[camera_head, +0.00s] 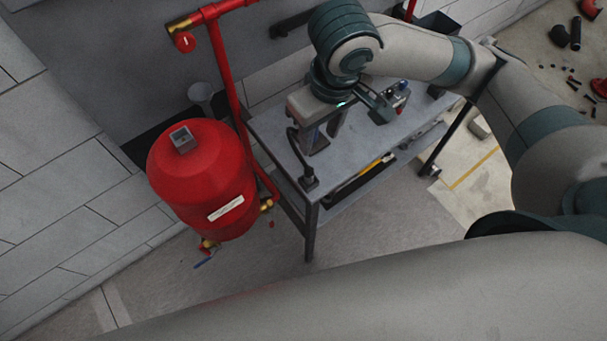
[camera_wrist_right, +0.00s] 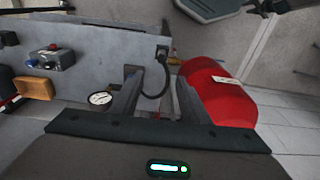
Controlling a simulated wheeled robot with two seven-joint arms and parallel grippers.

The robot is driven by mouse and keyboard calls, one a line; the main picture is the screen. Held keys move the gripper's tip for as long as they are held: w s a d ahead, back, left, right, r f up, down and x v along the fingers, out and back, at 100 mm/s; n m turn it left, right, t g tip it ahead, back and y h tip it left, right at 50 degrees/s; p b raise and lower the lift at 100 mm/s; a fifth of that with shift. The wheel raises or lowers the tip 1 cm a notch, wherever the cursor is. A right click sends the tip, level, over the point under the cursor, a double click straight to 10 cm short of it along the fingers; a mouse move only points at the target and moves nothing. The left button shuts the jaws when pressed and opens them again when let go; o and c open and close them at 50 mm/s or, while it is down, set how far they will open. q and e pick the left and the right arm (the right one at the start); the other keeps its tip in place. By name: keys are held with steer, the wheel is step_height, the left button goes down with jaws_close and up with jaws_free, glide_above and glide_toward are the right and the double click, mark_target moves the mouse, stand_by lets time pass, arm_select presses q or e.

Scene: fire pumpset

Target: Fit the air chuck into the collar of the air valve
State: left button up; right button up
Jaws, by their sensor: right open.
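The red tank (camera_head: 205,185) stands at the left of the bench, with a grey square fitting (camera_head: 182,138) on its top. I cannot make out the air valve's collar. A black piece with a hose, probably the air chuck (camera_head: 309,182), sits at the bench's near corner; it also shows in the right wrist view (camera_wrist_right: 162,54). Its black hose loops back towards my right gripper (camera_head: 322,138). That gripper is over the bench, fingers apart and pointing down. In the right wrist view the gripper (camera_wrist_right: 156,92) has the hose showing between its fingers. My left gripper is out of view.
The grey bench (camera_head: 370,150) has a lower shelf with a yellow-handled tool (camera_head: 372,167). A round gauge (camera_wrist_right: 100,98) is beside one finger in the wrist view. A small control box (camera_head: 397,92) stands farther back. A red pipe (camera_head: 228,80) rises between tank and bench.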

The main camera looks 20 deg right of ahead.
stand_by(0.3)
glide_toward(309, 170)
steer(key=f, duration=0.5)
steer(key=shift+w+d, duration=0.2)
steer(key=shift+w, duration=0.05)
steer(key=shift+p, duration=0.3)
steer(key=shift+a+f, duration=0.15)
steer(key=shift+f, duration=0.45)
steer(key=shift+w+a+f+p, duration=0.15)
steer(key=shift+f+p, duration=0.15)
steer(key=shift+f, duration=0.7)
steer(key=shift+w+a+f+p, duration=0.1)
steer(key=shift+f+p, duration=0.2)
steer(key=shift+f, duration=0.7)
jaws_close()
